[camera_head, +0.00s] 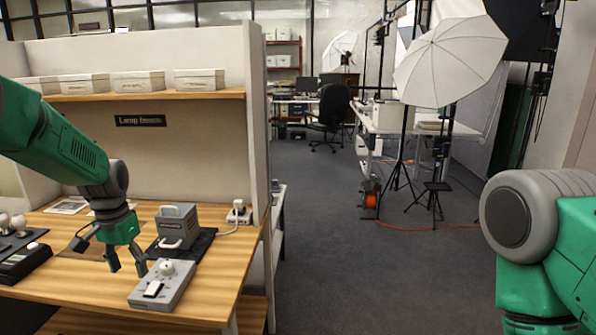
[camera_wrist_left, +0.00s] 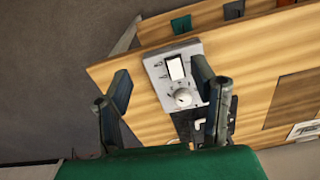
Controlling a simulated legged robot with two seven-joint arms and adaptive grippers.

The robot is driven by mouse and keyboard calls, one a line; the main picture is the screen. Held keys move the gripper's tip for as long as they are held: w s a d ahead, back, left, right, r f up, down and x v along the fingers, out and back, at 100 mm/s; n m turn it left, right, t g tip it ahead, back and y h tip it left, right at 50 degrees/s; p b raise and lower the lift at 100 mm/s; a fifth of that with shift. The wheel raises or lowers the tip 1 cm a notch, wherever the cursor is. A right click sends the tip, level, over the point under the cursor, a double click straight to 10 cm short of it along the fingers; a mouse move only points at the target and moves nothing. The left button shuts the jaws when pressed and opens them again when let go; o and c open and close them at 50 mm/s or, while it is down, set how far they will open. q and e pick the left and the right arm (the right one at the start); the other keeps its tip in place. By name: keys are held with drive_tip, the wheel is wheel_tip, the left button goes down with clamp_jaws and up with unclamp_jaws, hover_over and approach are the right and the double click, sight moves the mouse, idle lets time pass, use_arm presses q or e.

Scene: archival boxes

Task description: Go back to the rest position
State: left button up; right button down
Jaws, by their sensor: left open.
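My left gripper (camera_head: 127,267) hangs over the wooden bench (camera_head: 70,300) at the left of the head view. Its fingers are apart and nothing is between them. A grey control box (camera_head: 163,285) with a round white knob and a white rocker switch lies just right of the fingers. In the left wrist view my left gripper (camera_wrist_left: 158,90) shows spread fingers, with the control box (camera_wrist_left: 178,72) beyond them. My right arm shows in part at the right of the head view; its gripper is out of view.
A grey box with a handle (camera_head: 177,225) stands on a black mat behind the control box. A white socket (camera_head: 238,212) with a cable is at the bench's right. White archival boxes (camera_head: 138,82) line the shelf above. Open grey floor (camera_head: 360,270) lies right of the bench.

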use_arm(q)
drive_tip(key=s+d+f+b, duration=0.1)
drive_tip(key=s+d+f, duration=0.1)
drive_tip(key=s+f, duration=0.75)
drive_tip(key=s+d+f+b, duration=0.1)
drive_tip(key=s+d+f, duration=0.35)
drive_tip(key=f, duration=0.75)
drive_tip(key=s+d+f, duration=0.1)
drive_tip(key=s+f, duration=0.1)
drive_tip(key=s, duration=1)
drive_tip(key=s+d+f+n+b, duration=0.1)
drive_tip(key=s+f, duration=0.2)
drive_tip(key=s, duration=1)
drive_tip(key=shift+s+d+t, duration=0.25)
drive_tip(key=shift+d+t, duration=0.05)
drive_tip(key=shift+d, duration=0.1)
